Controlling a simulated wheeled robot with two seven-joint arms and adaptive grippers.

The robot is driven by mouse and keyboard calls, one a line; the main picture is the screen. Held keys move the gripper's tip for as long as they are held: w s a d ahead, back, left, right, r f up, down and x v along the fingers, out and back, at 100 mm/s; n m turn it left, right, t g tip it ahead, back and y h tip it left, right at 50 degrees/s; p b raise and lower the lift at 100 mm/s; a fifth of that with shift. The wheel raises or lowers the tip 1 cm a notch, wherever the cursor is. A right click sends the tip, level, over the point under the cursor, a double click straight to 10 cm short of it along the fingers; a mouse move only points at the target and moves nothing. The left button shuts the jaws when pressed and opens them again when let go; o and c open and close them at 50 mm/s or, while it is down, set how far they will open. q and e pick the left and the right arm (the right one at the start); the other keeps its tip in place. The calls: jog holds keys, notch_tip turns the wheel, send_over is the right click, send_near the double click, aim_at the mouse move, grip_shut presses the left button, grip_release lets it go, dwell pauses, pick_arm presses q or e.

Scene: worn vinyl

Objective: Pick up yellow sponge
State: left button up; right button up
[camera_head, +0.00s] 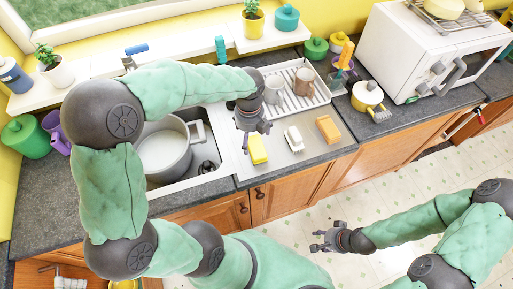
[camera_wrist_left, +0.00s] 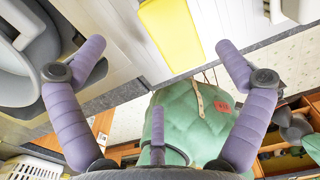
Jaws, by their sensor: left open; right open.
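The yellow sponge (camera_head: 258,149) lies on the steel drainer surface right of the sink, near the counter's front edge. It also shows in the left wrist view (camera_wrist_left: 171,34), cut off by the top edge, between and beyond my two purple fingers. My left gripper (camera_head: 254,124) is above and just behind the sponge, pointing down. It is open and empty, with its fingers spread wide in the left wrist view (camera_wrist_left: 160,48). My right gripper (camera_head: 322,240) is open and empty over the floor, away from the counter.
A white brush-like item (camera_head: 294,138) and an orange sponge (camera_head: 328,129) lie right of the yellow sponge. Behind them a dish rack (camera_head: 307,98) holds mugs. A large pot (camera_head: 165,153) stands in the sink at left. A white microwave (camera_head: 405,50) stands at right.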

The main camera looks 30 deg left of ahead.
aim_at(254, 147)
pick_arm(q)
notch_tip(254, 147, down, 2)
jog(key=shift+f, duration=0.25)
jog(key=shift+w+d+f+b, duration=0.15)
jog(key=shift+f+b, duration=0.2)
jog(key=shift+f, duration=0.5)
jog(key=shift+s+d+f+b, duration=0.1)
jog(key=shift+d+f+b, duration=0.2)
jog(key=shift+f, duration=0.6)
jog(key=shift+w+d+f+b, duration=0.1)
jog(key=shift+f+b, duration=0.3)
jog(key=shift+f, duration=0.45)
jog(key=c, duration=1)
